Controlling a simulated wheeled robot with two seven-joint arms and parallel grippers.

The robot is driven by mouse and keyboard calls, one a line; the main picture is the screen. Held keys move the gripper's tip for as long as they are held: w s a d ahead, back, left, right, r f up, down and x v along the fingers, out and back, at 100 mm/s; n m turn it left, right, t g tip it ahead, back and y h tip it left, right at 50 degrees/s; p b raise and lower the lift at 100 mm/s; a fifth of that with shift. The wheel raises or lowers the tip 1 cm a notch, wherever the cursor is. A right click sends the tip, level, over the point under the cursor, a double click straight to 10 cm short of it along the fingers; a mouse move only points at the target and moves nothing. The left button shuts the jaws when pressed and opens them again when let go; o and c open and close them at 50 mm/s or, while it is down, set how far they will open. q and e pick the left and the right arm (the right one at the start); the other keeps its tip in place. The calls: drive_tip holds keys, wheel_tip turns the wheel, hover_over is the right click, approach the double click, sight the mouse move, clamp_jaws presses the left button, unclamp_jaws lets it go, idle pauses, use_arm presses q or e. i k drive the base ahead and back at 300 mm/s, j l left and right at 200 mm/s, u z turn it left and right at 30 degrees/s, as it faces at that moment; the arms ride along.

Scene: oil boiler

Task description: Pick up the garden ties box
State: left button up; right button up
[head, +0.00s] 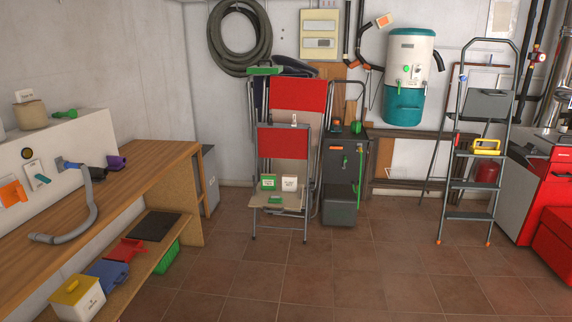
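A small green and white box (268,183) stands on the seat of a folding chair, and a small white box (289,184) stands to its right. A low green item (274,200) lies in front of the green box. The labels are too small to read, so I cannot tell for certain which one is the garden ties box. Neither of my grippers is in view.
The folding chair (283,143) with a red back stands against the far wall, with a dark cabinet (342,180) on its right. A wooden bench (140,172) fills the left. A stepladder (470,187) stands at right. The tiled floor (330,275) in front is clear.

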sight(268, 180)
drive_tip(key=i, duration=1.9)
drive_tip(key=i+z, duration=0.15)
drive_tip(key=i, duration=0.4)
drive_tip(key=i+j+z, duration=0.15)
drive_tip(key=i, duration=0.4)
drive_tip(key=i+j+z, duration=0.2)
drive_tip(key=i, duration=0.3)
drive_tip(key=i+j+z, duration=0.15)
drive_tip(key=i+j, duration=0.15)
drive_tip(key=i, duration=0.25)
